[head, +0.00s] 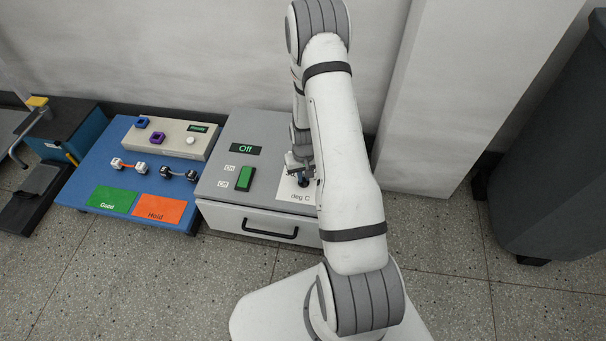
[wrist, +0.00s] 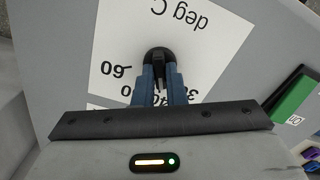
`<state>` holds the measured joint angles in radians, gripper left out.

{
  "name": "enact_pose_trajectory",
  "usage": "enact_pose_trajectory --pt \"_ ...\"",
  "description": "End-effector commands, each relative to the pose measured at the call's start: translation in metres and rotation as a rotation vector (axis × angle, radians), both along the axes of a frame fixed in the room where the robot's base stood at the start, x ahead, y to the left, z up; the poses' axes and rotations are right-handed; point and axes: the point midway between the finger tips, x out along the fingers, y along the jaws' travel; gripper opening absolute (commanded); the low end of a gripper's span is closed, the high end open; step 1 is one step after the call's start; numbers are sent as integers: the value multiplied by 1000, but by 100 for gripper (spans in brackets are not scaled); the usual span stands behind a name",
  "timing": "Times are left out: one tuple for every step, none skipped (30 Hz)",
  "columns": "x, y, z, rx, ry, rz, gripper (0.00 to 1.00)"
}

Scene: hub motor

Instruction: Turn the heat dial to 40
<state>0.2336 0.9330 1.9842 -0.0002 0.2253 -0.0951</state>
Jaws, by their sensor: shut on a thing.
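The heat dial (wrist: 158,54) is a black knob on a white scale plate marked "deg C" (wrist: 200,20). In the wrist view "60" shows on the plate, and other numbers are partly covered by my fingers. My gripper (wrist: 159,75) is shut on the dial, its two blue fingers on either side of the knob. In the head view my gripper (head: 301,180) is at the plate (head: 290,190), with my arm covering its right part. I cannot read the dial's setting.
The grey box has a front drawer with a dark handle (head: 270,228). To its left a blue table (head: 95,165) holds a tester (head: 165,137), small parts, a green "Good" mat (head: 111,199) and an orange "Hold" mat (head: 159,208). A dark bin (head: 555,140) stands at the right.

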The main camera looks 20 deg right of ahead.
Motion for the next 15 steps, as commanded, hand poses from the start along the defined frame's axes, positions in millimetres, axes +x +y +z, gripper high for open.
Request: enact_pose_trajectory --pt "2 -1 1 -2 -6 -22 0" --pt "2 -1 1 -1 -6 -34 0" --pt "2 -1 1 -1 -6 -49 0" --pt "2 -1 1 -1 -6 -58 0" --pt "2 -1 1 -1 -6 -68 0" --pt "2 -1 1 -1 -6 -78 0" --pt "2 -1 1 -1 -6 -84 0" --pt "2 -1 1 -1 -6 -89 0" --pt "2 -1 1 -1 -6 -95 0" --pt "2 0 1 -1 -6 -99 0" --pt "2 0 1 -1 -6 -101 0" --pt "2 0 1 -1 -6 -104 0" --pt "2 0 1 -1 -6 -105 0" --pt "2 0 1 -1 -6 -105 0" --pt "2 0 1 -1 -6 -106 0"
